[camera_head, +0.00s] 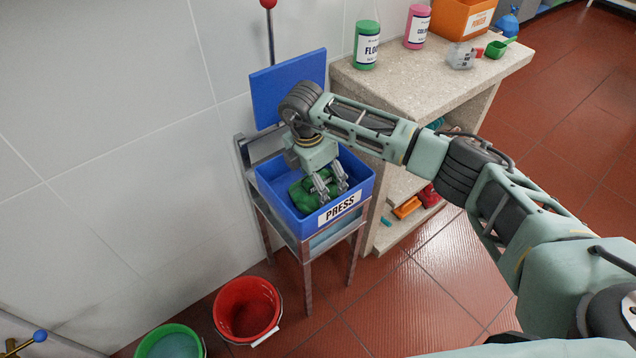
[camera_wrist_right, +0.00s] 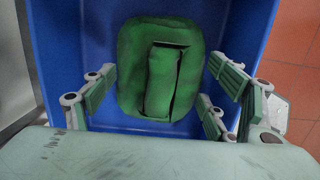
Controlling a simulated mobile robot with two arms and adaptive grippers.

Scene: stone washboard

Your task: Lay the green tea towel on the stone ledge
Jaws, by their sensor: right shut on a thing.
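The green tea towel (camera_head: 306,196) is a folded, bunched bundle inside the blue press box (camera_head: 283,215), which is labelled PRESS. My right gripper (camera_head: 333,190) reaches down into the box from above, with its fingers at the towel. In the right wrist view the towel (camera_wrist_right: 160,70) lies between the finger pairs of my right gripper (camera_wrist_right: 160,88), against the blue box floor. The gripper is shut on the towel. A speckled stone ledge (camera_head: 440,92) stands just right of the box. My left gripper is not in view.
The raised blue lid (camera_head: 289,86) stands behind the box. Red (camera_head: 247,308) and green (camera_head: 170,343) buckets stand below.

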